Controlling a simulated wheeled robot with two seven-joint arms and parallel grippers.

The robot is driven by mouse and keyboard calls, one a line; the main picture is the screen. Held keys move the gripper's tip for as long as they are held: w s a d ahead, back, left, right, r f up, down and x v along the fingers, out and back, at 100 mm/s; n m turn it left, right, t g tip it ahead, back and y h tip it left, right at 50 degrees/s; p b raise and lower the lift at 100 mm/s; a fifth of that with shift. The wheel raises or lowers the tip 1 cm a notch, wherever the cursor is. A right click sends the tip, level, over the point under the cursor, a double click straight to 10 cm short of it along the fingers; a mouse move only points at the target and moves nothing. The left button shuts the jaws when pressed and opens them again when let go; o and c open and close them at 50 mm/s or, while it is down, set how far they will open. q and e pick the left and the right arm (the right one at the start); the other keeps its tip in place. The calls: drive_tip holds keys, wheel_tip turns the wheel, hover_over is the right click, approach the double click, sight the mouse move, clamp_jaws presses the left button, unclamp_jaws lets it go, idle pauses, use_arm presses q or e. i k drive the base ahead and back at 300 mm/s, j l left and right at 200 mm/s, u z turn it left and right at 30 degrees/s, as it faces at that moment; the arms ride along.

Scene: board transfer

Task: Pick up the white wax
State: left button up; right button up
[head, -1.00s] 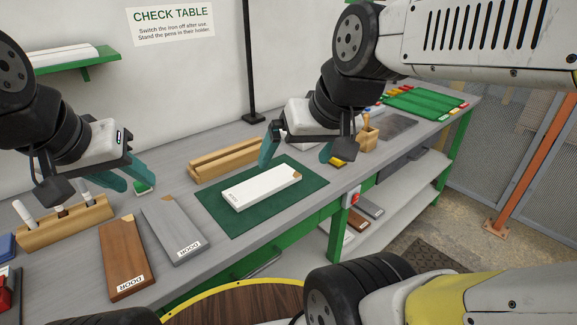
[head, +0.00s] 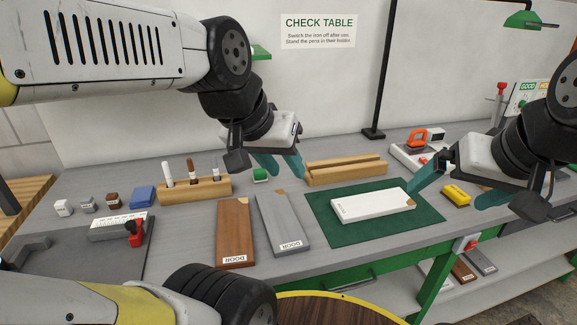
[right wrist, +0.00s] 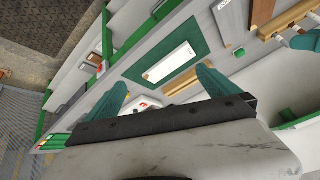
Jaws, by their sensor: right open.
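A small white block (head: 63,208), which looks like the white wax, stands at the far left of the table in the head view. It is at the left end of a row with a grey block (head: 88,204) and a brown block (head: 113,200). My left gripper (head: 281,172) is open and empty, above the table near a green block (head: 260,175), well to the right of the white block. My right gripper (head: 446,203) is open and empty by the right edge of the green mat; its spread fingers also show in the right wrist view (right wrist: 160,80).
A pen holder (head: 195,193) with several pens and a blue block (head: 143,197) lie between the white block and my left gripper. A white door board (head: 370,205) lies on the green mat (head: 335,235).

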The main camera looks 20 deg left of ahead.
sight(63, 207)
drive_tip(key=u, duration=2.35)
drive_tip(key=i+j+u, duration=0.15)
drive_tip(key=i+j, duration=0.3)
drive_tip(key=j, duration=0.15)
drive_tip(key=i+j+u, duration=0.2)
drive_tip(key=i+j, duration=0.25)
drive_tip(key=j, duration=0.1)
